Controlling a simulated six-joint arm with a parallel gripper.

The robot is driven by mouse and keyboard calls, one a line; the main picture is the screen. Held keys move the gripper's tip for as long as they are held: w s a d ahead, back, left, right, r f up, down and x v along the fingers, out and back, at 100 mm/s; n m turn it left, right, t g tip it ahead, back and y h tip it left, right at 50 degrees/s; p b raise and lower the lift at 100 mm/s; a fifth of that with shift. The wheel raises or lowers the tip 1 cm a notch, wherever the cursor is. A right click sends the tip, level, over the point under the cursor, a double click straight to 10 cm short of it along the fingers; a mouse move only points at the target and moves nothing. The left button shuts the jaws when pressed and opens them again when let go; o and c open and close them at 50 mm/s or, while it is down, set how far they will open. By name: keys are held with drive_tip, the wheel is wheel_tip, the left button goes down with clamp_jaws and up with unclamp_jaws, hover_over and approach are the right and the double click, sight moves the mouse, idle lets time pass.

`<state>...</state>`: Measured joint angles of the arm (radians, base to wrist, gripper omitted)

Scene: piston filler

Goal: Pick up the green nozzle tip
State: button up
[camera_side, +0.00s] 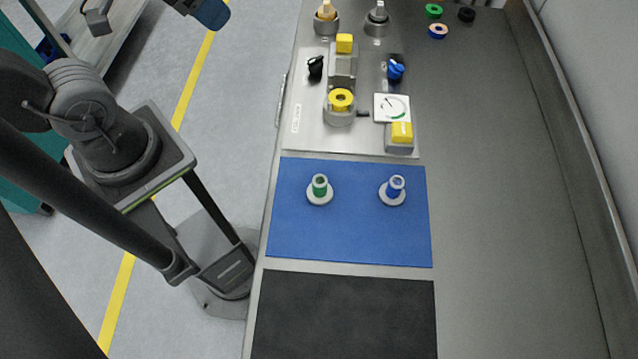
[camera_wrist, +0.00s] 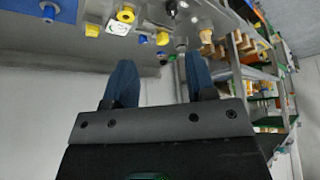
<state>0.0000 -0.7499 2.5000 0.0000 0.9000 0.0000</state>
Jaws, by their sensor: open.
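The green nozzle tip (camera_side: 320,185) stands upright in a round pale base on the blue mat (camera_side: 350,235), left of the blue nozzle tip (camera_side: 395,187), which stands in a similar base. My gripper (camera_wrist: 160,76) is open and empty in the wrist view, its two blue fingers spread wide apart. In the side view only a dark blue end of it (camera_side: 211,13) shows at the top edge, left of the bench and far from the green nozzle tip. I cannot make out the green nozzle tip in the wrist view.
Behind the mat is a panel (camera_side: 300,140) with yellow blocks, knobs and a white gauge (camera_side: 392,108). Green, blue and black rings (camera_side: 438,31) lie at the far right. A black mat (camera_side: 345,315) lies in front. The bench's right side is clear.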

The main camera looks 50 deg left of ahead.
drive_tip(key=shift+o, duration=0.5)
drive_tip(key=m+g, duration=0.6)
drive_tip(key=m, duration=1.1)
hover_over(320, 180)
wheel_tip(320, 180, down, 11)
drive_tip(key=f, duration=0.6)
drive_tip(key=shift+s+d+f, duration=0.2)
drive_tip(key=shift+f, duration=0.1)
drive_tip(key=shift+w+a+f, duration=0.1)
drive_tip(key=shift+f, duration=1.5)
drive_tip(key=shift+w+a+f, duration=0.1)
drive_tip(key=shift+f, duration=1.45)
clamp_jaws()
